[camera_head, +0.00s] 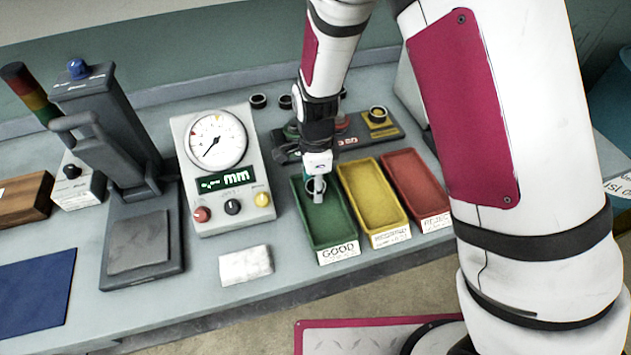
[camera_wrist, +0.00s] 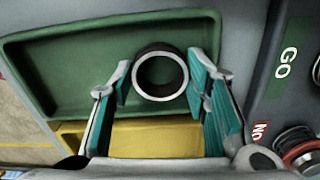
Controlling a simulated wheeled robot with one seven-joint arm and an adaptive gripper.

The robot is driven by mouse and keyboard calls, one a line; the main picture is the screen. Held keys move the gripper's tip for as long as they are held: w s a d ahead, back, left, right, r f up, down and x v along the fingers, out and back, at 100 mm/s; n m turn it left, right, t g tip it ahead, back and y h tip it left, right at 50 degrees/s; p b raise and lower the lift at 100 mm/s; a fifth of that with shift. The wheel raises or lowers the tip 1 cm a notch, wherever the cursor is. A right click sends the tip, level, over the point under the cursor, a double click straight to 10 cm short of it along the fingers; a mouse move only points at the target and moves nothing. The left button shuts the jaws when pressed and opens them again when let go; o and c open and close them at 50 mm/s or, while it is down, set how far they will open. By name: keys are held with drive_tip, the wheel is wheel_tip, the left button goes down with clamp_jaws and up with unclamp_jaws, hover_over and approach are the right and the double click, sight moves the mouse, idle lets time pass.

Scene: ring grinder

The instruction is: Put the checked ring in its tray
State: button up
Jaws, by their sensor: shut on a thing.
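My gripper (camera_head: 317,187) is over the green tray (camera_head: 309,236), whose front label reads GOOD. In the wrist view my gripper (camera_wrist: 160,80) is shut on a ring (camera_wrist: 161,98) with a dark outside and a pale end face. The ring is between the two fingertips, with the green tray (camera_wrist: 60,75) behind it. In the head view the ring is mostly hidden by the fingers. I cannot tell its exact height over the tray floor. The part of the green tray that shows is empty.
A yellow tray (camera_head: 372,205) and a red tray (camera_head: 416,182) stand right of the green one. The dial gauge (camera_head: 217,165) is to the left, and a white block (camera_head: 245,265) lies in front of it. A dark fixture (camera_head: 375,133) with rings is behind.

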drive_tip(key=o, duration=1.1)
drive_tip(key=shift+r, duration=0.1)
drive_tip(key=s+d+r+n+t, duration=0.1)
drive_tip(key=d+r+n, duration=0.1)
drive_tip(key=r, duration=0.8)
drive_tip(key=s+d+r+n, duration=0.1)
drive_tip(key=d+r, duration=0.2)
drive_tip(key=r, duration=0.7)
drive_tip(key=shift+s+d+r+n+t, duration=0.75)
drive_tip(key=shift+s+d+r+n, duration=1.4)
drive_tip(key=shift+s, duration=0.6)
drive_tip(key=shift+s+d+r+n+t, duration=0.7)
drive_tip(key=shift+s+d+r+n, duration=1.4)
drive_tip(key=shift+s, duration=0.6)
drive_tip(key=shift+s+d+r+n+t, duration=0.75)
drive_tip(key=shift+s+d+r+n, duration=1.15)
drive_tip(key=shift+s+d+n, duration=0.65)
drive_tip(key=shift+s+a+m, duration=0.2)
drive_tip(key=shift+a+m, duration=0.05)
drive_tip(key=shift+m, duration=0.05)
